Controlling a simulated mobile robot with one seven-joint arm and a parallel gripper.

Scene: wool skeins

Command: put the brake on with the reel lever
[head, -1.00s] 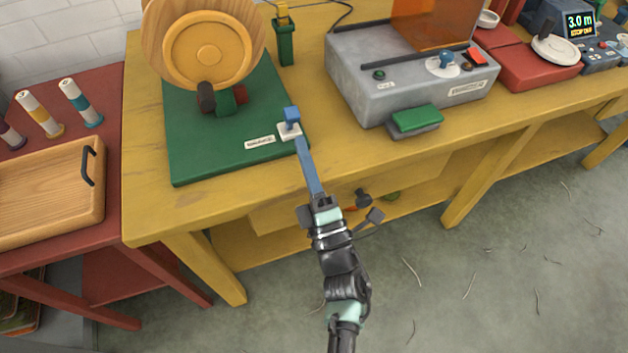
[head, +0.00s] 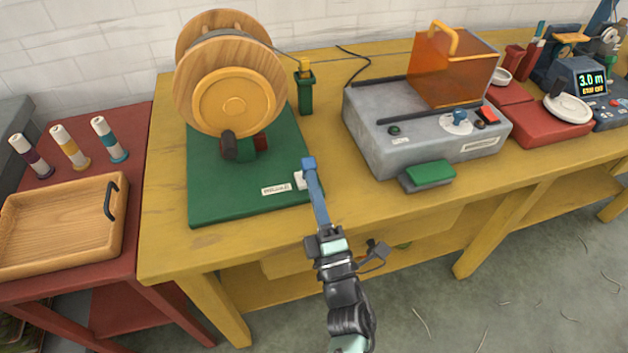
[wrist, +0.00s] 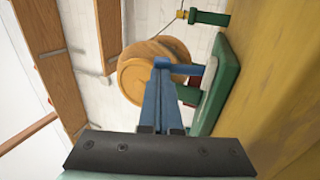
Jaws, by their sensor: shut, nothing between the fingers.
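The reel (head: 230,75) is a wooden spool with a round yellow hub, standing on a green base board (head: 215,205). A small blue lever (head: 308,162) rises from a white plate (head: 299,180) at the board's front right corner. My gripper (head: 313,182) reaches up from the front with long blue fingers held together, empty. Its tips overlap the lever from the front right; whether they touch cannot be told. In the wrist view the lever (wrist: 187,69) runs across just beyond the fingertips (wrist: 161,82), which partly cover it.
A dark crank handle (head: 229,147) sticks out before the hub. A green post (head: 305,92) stands behind the board. A grey machine with an orange cover (head: 455,70) is to the right. A wooden tray (head: 60,262) lies on the red table at left.

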